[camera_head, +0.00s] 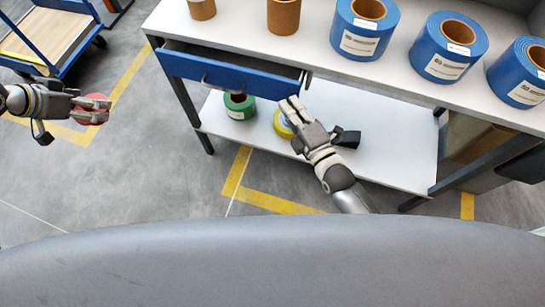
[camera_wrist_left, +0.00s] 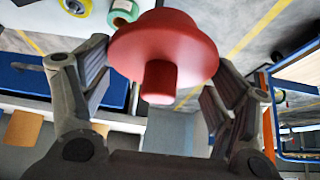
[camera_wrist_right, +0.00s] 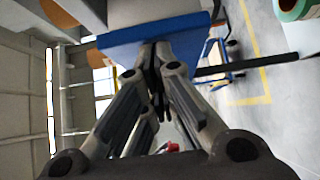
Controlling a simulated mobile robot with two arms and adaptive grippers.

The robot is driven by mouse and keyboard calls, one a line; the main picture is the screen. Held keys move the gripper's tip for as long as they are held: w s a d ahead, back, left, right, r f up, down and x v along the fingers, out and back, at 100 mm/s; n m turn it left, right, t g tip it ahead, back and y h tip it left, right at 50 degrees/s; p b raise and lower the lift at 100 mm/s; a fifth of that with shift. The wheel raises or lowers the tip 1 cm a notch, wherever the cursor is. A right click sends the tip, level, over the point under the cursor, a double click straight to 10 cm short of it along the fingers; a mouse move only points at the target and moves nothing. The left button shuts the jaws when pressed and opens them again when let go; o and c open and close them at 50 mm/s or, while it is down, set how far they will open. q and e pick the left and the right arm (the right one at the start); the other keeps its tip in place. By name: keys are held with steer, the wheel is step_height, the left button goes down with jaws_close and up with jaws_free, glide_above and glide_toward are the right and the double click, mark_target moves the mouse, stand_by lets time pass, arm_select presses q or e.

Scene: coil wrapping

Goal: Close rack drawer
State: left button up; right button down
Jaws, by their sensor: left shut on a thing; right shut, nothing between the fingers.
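The rack drawer has a blue front (camera_head: 235,76) with a dark handle and stands partly open. A dark gap shows between its front and the tabletop edge. My right gripper (camera_head: 291,108) is shut and empty, close to the right end of the drawer front. In the right wrist view its closed fingertips (camera_wrist_right: 155,50) overlap the blue front (camera_wrist_right: 120,46); I cannot tell whether they touch. My left gripper (camera_head: 95,108) is shut on a red flanged piece with a short knob (camera_wrist_left: 165,50), well left of the rack.
Several blue rolls (camera_head: 364,28) and brown cores (camera_head: 283,16) stand on the rack top (camera_head: 325,55). Green (camera_head: 239,106) and yellow (camera_head: 283,124) rolls are on the lower shelf (camera_head: 385,150). A blue cart (camera_head: 55,70) stands at the upper left. The floor between cart and rack is clear.

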arm_select(q)
steer(key=shift+s+a+f+b, duration=0.1)
steer(key=shift+s+f+b, duration=0.05)
steer(key=shift+f+b, duration=0.5)
arm_select(e)
steer(key=w, duration=0.2)
steer(key=w+d, duration=0.1)
steer(key=w, duration=0.1)
steer(key=w+d, duration=0.1)
steer(key=w, duration=0.1)
steer(key=shift+w+d, duration=0.15)
steer(key=shift+w, duration=0.05)
steer(key=shift+w+d, duration=0.1)
steer(key=shift+w, duration=0.05)
arm_select(q)
steer(key=shift+s, duration=0.2)
arm_select(e)
steer(key=shift+r, duration=0.2)
arm_select(q)
steer(key=shift+a, duration=0.1)
